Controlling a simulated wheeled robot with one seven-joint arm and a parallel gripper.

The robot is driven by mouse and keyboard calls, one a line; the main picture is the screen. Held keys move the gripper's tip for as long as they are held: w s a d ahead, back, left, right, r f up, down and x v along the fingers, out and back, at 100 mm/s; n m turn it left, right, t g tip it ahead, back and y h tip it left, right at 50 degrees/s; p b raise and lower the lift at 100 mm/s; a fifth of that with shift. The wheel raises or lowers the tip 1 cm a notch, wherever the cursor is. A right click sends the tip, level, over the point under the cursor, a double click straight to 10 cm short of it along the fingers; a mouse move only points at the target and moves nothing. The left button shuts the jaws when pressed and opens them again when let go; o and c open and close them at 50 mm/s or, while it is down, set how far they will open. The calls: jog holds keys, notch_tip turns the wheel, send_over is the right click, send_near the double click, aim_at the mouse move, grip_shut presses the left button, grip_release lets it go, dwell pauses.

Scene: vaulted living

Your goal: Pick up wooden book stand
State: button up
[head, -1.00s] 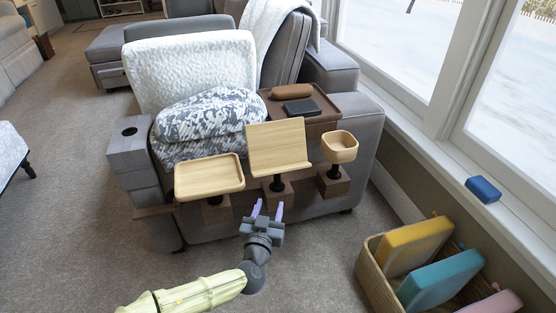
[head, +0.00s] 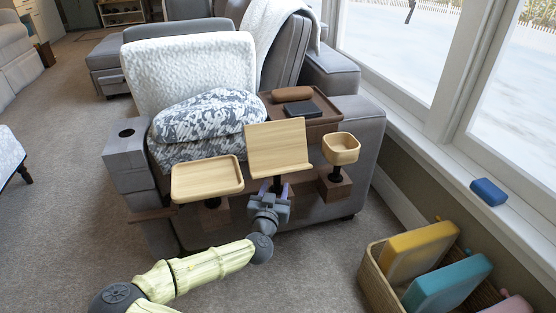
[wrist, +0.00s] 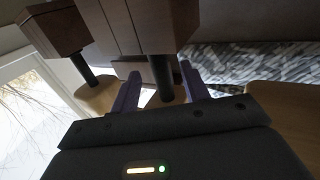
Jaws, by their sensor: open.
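The wooden book stand (head: 278,148) is a light wood tilted panel with a front lip, on a dark stem above a brown block, in the middle of the row at the sofa's end. My gripper (head: 272,186) is open just under its lip. In the wrist view, my gripper (wrist: 160,88) has its purple fingers apart, and the dark stem (wrist: 161,76) shows between them with no visible contact. Part of the book stand's light wood (wrist: 178,112) shows beyond, mostly hidden by my gripper body. In the head view, my gripper hides the stem's lower part.
A wooden tray (head: 207,180) stands close on the left and a small wooden bowl (head: 341,148) close on the right, both on similar supports. A grey sofa (head: 362,150) is behind. A basket (head: 372,275) with coloured items is at lower right. Carpet at left is free.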

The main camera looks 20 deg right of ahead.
aim_at(276, 185)
jog(key=b+x, duration=0.1)
jog(key=x, duration=0.2)
jog(key=shift+w+d+f+b, duration=0.1)
jog(key=shift+w+f+b, duration=0.1)
jog(key=shift+w+b, duration=0.15)
jog(key=shift+w+d+r, duration=0.1)
jog(key=shift+r, duration=0.05)
grip_shut()
